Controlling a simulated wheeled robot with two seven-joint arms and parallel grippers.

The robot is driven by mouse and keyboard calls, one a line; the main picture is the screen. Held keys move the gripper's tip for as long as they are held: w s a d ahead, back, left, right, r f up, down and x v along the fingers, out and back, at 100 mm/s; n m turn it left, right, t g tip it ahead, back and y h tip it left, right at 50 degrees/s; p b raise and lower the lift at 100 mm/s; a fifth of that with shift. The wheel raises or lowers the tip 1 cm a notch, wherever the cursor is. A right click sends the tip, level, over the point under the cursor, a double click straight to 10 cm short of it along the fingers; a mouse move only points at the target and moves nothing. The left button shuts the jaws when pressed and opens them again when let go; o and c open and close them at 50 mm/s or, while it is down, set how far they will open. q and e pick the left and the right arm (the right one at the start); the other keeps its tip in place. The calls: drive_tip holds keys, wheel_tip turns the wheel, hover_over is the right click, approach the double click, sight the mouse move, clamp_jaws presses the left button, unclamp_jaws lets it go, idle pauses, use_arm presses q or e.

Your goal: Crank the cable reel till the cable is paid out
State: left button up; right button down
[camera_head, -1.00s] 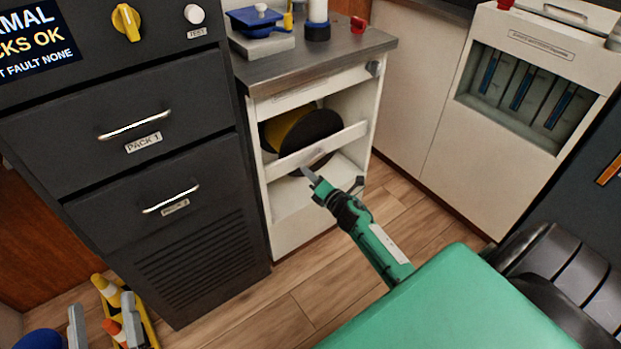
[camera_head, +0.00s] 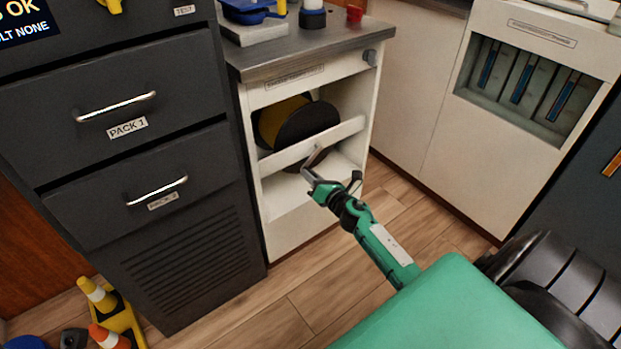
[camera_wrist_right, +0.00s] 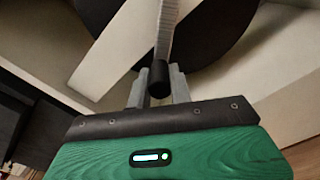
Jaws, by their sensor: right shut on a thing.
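The cable reel (camera_head: 310,122), a dark flange with yellow behind it, sits in the white cabinet's upper opening. The crank is a pale grey arm in the right wrist view (camera_wrist_right: 168,30), with a black knob (camera_wrist_right: 159,80) at its end. My right gripper (camera_head: 312,172) is at the cabinet's front, below the reel, and its two grey fingers (camera_wrist_right: 158,88) close around the knob. The lower part of the reel is partly hidden behind the white front rail. A small dark grey shape at the lower left edge may be my left gripper; its jaws do not show.
The white cabinet (camera_head: 285,233) stands beside a dark drawer unit (camera_head: 215,215) with two handles. Several items stand on the metal top. The wooden floor (camera_head: 265,325) before the cabinet is clear.

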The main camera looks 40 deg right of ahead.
drive_tip(key=shift+f, duration=0.1)
idle(0.4)
drive_tip(key=c, duration=1.3)
unclamp_jaws()
drive_tip(key=shift+o, duration=0.2)
drive_tip(key=shift+s, duration=0.1)
drive_tip(key=s+p, duration=0.1)
drive_tip(key=s, duration=1.2)
drive_tip(key=shift+s+d, duration=0.3)
drive_tip(key=shift+s, duration=0.05)
